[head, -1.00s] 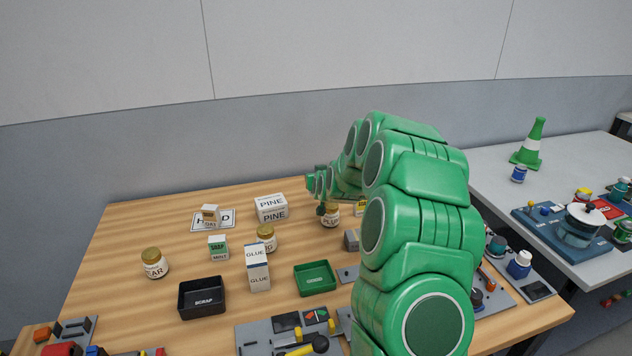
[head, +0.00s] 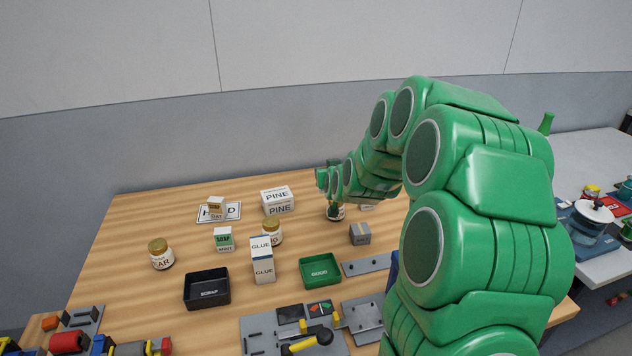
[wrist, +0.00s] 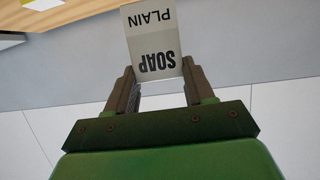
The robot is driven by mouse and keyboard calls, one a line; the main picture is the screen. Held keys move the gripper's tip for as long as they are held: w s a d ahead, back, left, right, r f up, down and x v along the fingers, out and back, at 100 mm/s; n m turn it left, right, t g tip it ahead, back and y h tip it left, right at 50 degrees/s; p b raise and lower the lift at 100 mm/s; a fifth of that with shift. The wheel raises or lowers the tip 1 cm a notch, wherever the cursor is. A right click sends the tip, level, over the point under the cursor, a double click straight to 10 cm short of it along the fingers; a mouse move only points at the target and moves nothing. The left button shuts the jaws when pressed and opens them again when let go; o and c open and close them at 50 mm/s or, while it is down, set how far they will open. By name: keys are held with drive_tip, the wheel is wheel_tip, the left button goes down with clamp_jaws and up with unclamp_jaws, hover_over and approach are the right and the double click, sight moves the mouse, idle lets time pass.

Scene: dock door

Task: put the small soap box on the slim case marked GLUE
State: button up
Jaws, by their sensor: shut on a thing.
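The slim case marked GLUE (head: 263,271) stands upright on the wooden table in the head view, white with a dark blue band. My gripper (wrist: 160,82) is shut on a small box marked SOAP PLAIN (wrist: 152,35), white and grey, seen in the wrist view with its lettering upside down. In the head view my arm's end is at the back of the table, right of the GLUE case and apart from it. The held box cannot be made out there. Another soap box, marked SOAP with a green band (head: 224,239), stands left of the GLUE case.
A jar (head: 271,234) stands right behind the GLUE case. A black SCRAP tray (head: 187,291) and a green GOOD tray (head: 304,275) flank it in front. A PINE box (head: 279,208) and a HOLD sign (head: 234,212) bearing a small box lie behind. Another jar (head: 158,256) stands left.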

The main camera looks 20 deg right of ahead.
drive_tip(key=s+a+f+n+y, duration=0.1)
drive_tip(key=s+a+f, duration=0.1)
drive_tip(key=s+a, duration=0.1)
drive_tip(key=shift+s+a+r+n+g+y, duration=0.4)
drive_tip(key=shift+s+a+r+n+y, duration=0.95)
drive_tip(key=shift+r, duration=1.85)
drive_tip(key=shift+s+a+r+n+g+y, duration=0.4)
drive_tip(key=shift+s+a+r+n+y, duration=0.75)
drive_tip(key=shift+r, duration=2.05)
drive_tip(key=shift+s+a+r+n+g+y, duration=0.4)
drive_tip(key=shift+s+a+r+n+y, duration=0.4)
drive_tip(key=shift+a+r+y, duration=1.65)
drive_tip(key=s+a+f+n+g+y, duration=0.1)
drive_tip(key=s+a+f+n+g, duration=0.15)
drive_tip(key=s, duration=0.75)
drive_tip(key=s+a+f+n+g+y, duration=0.2)
drive_tip(key=s+a+n+g, duration=0.15)
drive_tip(key=s, duration=0.55)
hover_over(268, 245)
drive_tip(key=shift+n+t+h, duration=0.25)
drive_tip(key=shift+n+t, duration=0.05)
drive_tip(key=shift+f, duration=6.35)
